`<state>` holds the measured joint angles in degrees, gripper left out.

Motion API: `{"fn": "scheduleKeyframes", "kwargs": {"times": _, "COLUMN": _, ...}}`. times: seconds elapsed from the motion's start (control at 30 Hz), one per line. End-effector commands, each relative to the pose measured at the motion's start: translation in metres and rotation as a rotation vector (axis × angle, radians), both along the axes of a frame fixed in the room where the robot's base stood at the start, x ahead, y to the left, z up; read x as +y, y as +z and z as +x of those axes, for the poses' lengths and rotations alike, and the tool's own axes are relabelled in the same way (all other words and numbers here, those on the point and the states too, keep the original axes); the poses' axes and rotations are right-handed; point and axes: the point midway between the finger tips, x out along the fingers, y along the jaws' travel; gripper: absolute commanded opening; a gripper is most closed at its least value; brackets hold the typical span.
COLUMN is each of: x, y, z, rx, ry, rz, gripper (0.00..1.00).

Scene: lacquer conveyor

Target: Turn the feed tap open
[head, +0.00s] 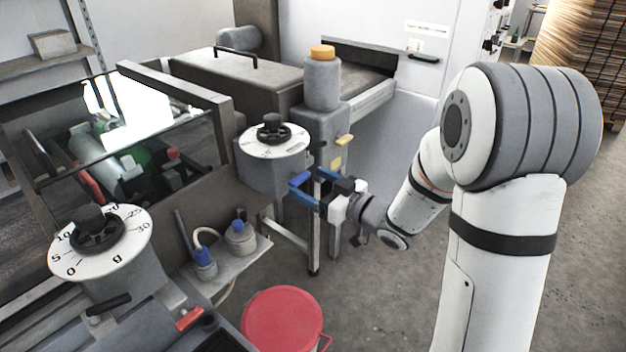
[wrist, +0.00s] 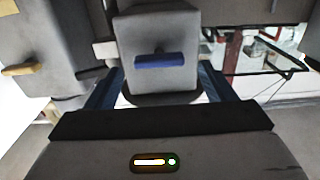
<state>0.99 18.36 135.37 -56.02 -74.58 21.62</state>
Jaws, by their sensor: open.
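A tap with a blue lever (head: 299,179) sits on the grey housing under the middle dial. In the wrist view the blue lever (wrist: 160,61) lies crosswise on the front of a grey block, straight ahead. My gripper (head: 313,185) is open in front of it, its blue fingers spread to either side of the block. In the wrist view my gripper (wrist: 161,78) shows a finger left and right of the lever, with no visible contact. No label names the feed tap.
The middle dial (head: 290,149) with a black knob is above the blue lever. A grey bottle with an orange cap (head: 322,75) tops the column. Floor at right is clear.

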Motion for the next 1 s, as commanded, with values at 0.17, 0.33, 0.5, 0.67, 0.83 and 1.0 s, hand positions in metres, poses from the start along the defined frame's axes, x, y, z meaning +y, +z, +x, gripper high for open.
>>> {"fn": "scheduleKeyframes", "kwargs": {"times": 0.17, "x": 0.017, "y": 0.0, "z": 0.013, "rx": -0.001, "ry": 0.001, "rz": -0.001, "gripper": 0.76}}
{"fn": "scheduleKeyframes", "kwargs": {"times": 0.33, "x": 0.022, "y": 0.0, "z": 0.017, "rx": -0.001, "ry": -0.001, "rz": -0.001, "gripper": 0.76}}
{"fn": "scheduleKeyframes", "kwargs": {"times": 0.5, "x": 0.022, "y": 0.0, "z": 0.017, "rx": -0.001, "ry": -0.001, "rz": -0.001, "gripper": 0.76}}
{"fn": "scheduleKeyframes", "kwargs": {"times": 0.67, "x": 0.022, "y": 0.0, "z": 0.017, "rx": -0.001, "ry": 0.0, "rz": -0.001, "gripper": 0.65}}
{"fn": "scheduleKeyframes", "kwargs": {"times": 0.83, "x": 0.022, "y": 0.0, "z": 0.017, "rx": -0.001, "ry": 0.0, "rz": -0.001, "gripper": 0.51}}
{"fn": "scheduleKeyframes", "kwargs": {"times": 1.0, "x": 0.022, "y": 0.0, "z": 0.016, "rx": -0.001, "ry": 0.0, "rz": -0.001, "gripper": 0.37}}
